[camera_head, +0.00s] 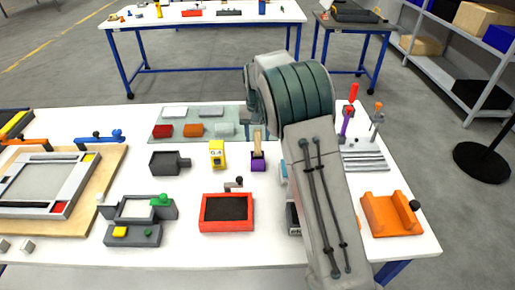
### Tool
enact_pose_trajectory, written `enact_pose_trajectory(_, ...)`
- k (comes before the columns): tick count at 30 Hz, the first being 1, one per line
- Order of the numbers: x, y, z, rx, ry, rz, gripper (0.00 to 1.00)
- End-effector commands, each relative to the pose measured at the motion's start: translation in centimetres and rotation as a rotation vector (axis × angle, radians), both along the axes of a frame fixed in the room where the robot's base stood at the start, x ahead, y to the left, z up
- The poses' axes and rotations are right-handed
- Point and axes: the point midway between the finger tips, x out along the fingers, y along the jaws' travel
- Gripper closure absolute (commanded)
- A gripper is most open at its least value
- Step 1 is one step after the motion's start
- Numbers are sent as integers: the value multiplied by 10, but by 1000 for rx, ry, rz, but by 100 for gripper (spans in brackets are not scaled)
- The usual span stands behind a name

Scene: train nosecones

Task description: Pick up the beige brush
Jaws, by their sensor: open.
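The beige brush (258,143) shows as a narrow, upright beige shape at a small purple block (258,162), near the middle of the white table. I cannot tell whether it stands in the block or behind it. My grey arm with dark green bands rises from the lower right and bends over the table. My gripper (258,126) is partly hidden behind the arm, just above and behind the brush's top in the picture. It is open, and nothing shows held in it.
A yellow block (217,154) stands close left of the brush. A red tray (227,212) with a dark inside lies in front. A flat grey-green board (190,138) with coloured blocks lies behind left. An orange holder (391,214) is at right. Bare table separates these things.

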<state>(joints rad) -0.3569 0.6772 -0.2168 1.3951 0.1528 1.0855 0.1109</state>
Motion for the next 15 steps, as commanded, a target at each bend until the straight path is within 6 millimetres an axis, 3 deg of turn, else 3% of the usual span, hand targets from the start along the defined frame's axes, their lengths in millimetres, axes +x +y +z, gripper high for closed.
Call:
enact_pose_trajectory(3, -1, 0, -9, -1, 1, 0, 53)
enact_pose_trajectory(10, 0, 0, -11, 0, 0, -1, 53)
enact_pose_trajectory(15, 0, 0, -11, 0, 0, -1, 100)
